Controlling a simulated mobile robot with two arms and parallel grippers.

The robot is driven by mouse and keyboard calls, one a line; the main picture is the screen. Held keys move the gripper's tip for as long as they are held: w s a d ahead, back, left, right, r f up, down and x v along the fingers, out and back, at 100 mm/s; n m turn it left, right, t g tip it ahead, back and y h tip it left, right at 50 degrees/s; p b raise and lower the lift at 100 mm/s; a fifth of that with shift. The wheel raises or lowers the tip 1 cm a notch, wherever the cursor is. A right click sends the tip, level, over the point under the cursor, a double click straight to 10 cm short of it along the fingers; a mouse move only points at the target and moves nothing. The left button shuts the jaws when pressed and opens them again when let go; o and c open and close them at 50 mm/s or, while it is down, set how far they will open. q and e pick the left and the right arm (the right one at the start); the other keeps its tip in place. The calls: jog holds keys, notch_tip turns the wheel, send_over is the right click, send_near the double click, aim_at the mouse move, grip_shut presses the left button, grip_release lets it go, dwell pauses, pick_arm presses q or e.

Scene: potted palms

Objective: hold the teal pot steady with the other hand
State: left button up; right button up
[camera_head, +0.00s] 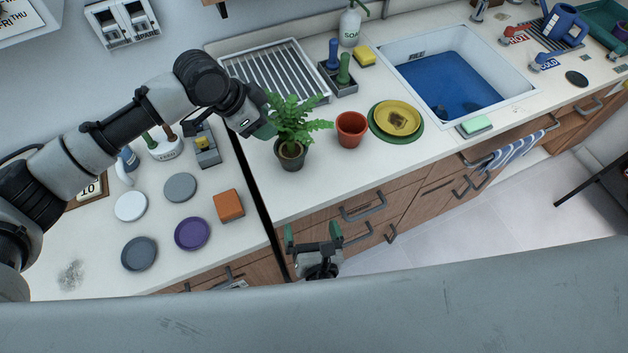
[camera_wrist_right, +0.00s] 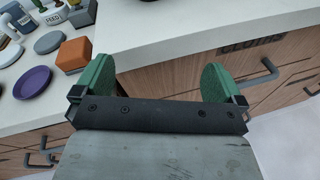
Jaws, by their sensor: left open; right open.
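A leafy green palm (camera_head: 292,122) stands upright in a dark grey-green pot (camera_head: 290,156) near the counter's front left edge; no brighter teal pot shows. My left gripper (camera_head: 266,128) is behind and left of the palm, one green fingertip showing; the leaves partly hide it, and I cannot tell whether it touches the plant. My right gripper (camera_head: 315,238) is open and empty in front of the drawers, below and apart from the pot. In the right wrist view its two green pads (camera_wrist_right: 157,84) are wide apart with nothing between them; the pot is not visible there.
A terracotta pot (camera_head: 351,130) stands right of the palm, then a yellow dish (camera_head: 397,117) on a green saucer (camera_head: 376,133). A drying rack (camera_head: 238,66) lies behind. A gap separates the left counter, with an orange block (camera_head: 229,205) and a purple saucer (camera_head: 192,234).

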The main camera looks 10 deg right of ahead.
jog(key=m+t+h, duration=0.1)
jog(key=t+h, duration=0.1)
send_near(298, 164)
notch_tip(298, 164, up, 4)
jog(key=d, duration=0.2)
jog(key=shift+w+d+r+n+g+y, duration=0.15)
jog(key=shift+w+d+n+g+y, duration=0.2)
jog(key=shift+w+n, duration=0.2)
jog(key=shift+w+d+r+n+g+y, duration=0.15)
jog(key=shift+w+r+n+g+y, duration=0.1)
jog(key=shift+w+n+y, duration=0.3)
jog(key=shift+w+d+f+n+g+y, duration=0.1)
jog(key=shift+w+f+n+g+y, duration=0.05)
jog(key=shift+n+g+y, duration=0.35)
jog(key=shift+w+f+n+g+y, duration=0.1)
jog(key=shift+w+n+g+y, duration=0.1)
jog(key=shift+n+g+y, duration=0.25)
jog(key=shift+s+f+n+g+y, duration=0.1)
jog(key=shift+s+n+g+y, duration=0.15)
jog(key=shift+n+g+y, duration=0.65)
jog(key=shift+w+f+n+g, duration=0.1)
jog(key=shift+n+g, duration=0.25)
jog(key=x, duration=1)
jog(key=shift+w+f, duration=0.2)
jog(key=c, duration=1)
